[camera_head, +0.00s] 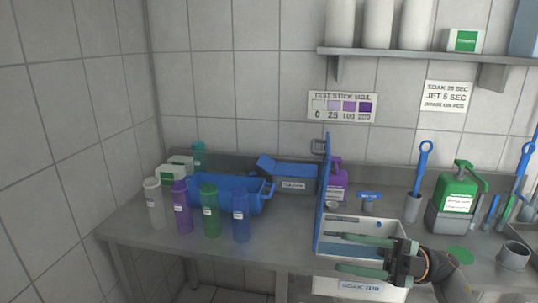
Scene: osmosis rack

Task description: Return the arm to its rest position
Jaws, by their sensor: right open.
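My right gripper (362,256) is open, with its two green fingers pointing left. It is over the white soak tub (362,288) at the front of the counter, and no object shows between the fingers. Its arm (440,268) comes in from the lower right. A tall blue panel (323,190) stands upright at the tub's left side. The tub's inside is partly hidden by my gripper. My left gripper is not in view.
A blue bin (225,198) and several bottles, including a purple one (182,208), stand on the left of the counter. A green pump bottle (456,192) and a grey cup (514,256) are at right. A shelf (420,52) hangs above.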

